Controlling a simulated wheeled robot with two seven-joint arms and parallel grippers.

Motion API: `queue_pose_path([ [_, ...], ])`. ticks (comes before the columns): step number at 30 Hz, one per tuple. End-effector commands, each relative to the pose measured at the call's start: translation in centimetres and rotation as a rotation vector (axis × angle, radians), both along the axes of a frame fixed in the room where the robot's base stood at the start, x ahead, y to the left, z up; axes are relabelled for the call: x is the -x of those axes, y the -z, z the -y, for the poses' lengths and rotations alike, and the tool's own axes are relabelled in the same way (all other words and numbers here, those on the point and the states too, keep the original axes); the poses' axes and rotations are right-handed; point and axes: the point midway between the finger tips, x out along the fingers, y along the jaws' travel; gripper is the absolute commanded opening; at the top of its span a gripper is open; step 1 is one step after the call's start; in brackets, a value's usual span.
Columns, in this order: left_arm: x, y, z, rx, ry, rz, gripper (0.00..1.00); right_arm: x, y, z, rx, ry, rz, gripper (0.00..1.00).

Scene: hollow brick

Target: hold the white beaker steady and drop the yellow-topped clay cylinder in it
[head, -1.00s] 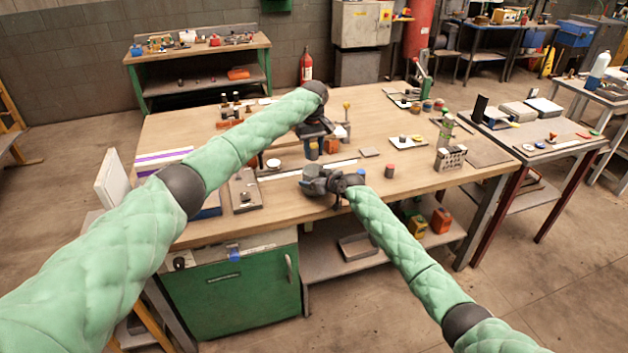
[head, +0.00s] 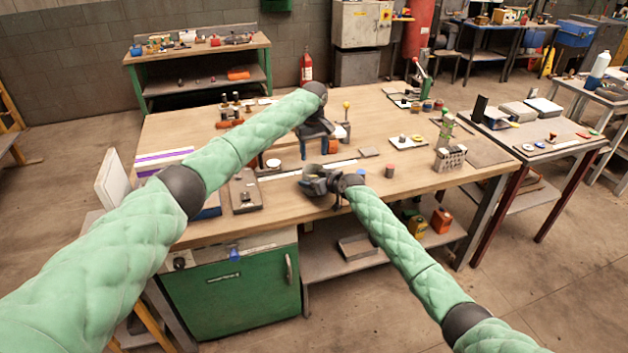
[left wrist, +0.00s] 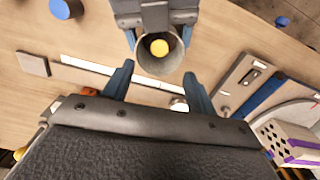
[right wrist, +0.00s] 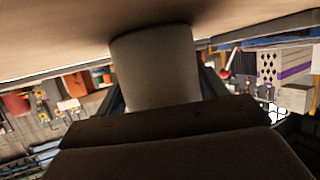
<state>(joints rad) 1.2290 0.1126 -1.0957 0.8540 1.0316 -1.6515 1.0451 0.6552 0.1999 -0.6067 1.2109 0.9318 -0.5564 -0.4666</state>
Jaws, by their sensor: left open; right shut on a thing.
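The white beaker (right wrist: 155,70) stands out as a plain grey-white wall between my right gripper's fingers in the right wrist view. In the left wrist view I look down into the beaker (left wrist: 150,70), and the yellow top of the clay cylinder (left wrist: 159,47) shows inside its rim. The cylinder's clay sides are hidden. My right gripper (head: 318,182) is shut on the beaker near the table's front edge. My left gripper (head: 317,150) is above and behind it, with its blue fingers apart and nothing between them (left wrist: 158,90).
A red-topped cylinder (head: 389,171) stands to the right on the wooden table (head: 420,172). A grey board (head: 246,192) lies to the left. A perforated block (head: 450,158) stands at the right edge. A long white strip (head: 340,164) lies behind the beaker.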

Motion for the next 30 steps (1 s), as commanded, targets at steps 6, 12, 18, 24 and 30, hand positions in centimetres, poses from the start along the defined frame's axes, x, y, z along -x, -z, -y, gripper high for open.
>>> queue_pose_path([
  [6, 0.0, 0.0, 0.0, 0.000, 0.000, 0.000, 0.57, 0.0, 0.0, 0.0, 0.000, 0.000, 0.000, 0.39],
  [12, 0.0, -0.9, 0.0, 0.000, 0.000, 0.000, 0.57, 0.0, 0.0, 0.0, 0.000, 0.000, 0.000, 0.39],
  [18, 0.0, -2.5, 0.0, 0.000, 0.001, 0.001, 0.57, 0.0, 0.0, 0.0, 0.000, 0.000, 0.000, 0.39],
  [24, 0.0, -4.1, 0.0, 0.001, 0.000, 0.000, 0.57, 0.0, 0.0, 0.0, 0.000, 0.000, 0.000, 0.39],
  [30, 0.0, -5.6, 0.0, 0.001, 0.000, 0.000, 0.57, 0.0, 0.0, 0.0, 0.000, 0.000, 0.000, 0.39],
])
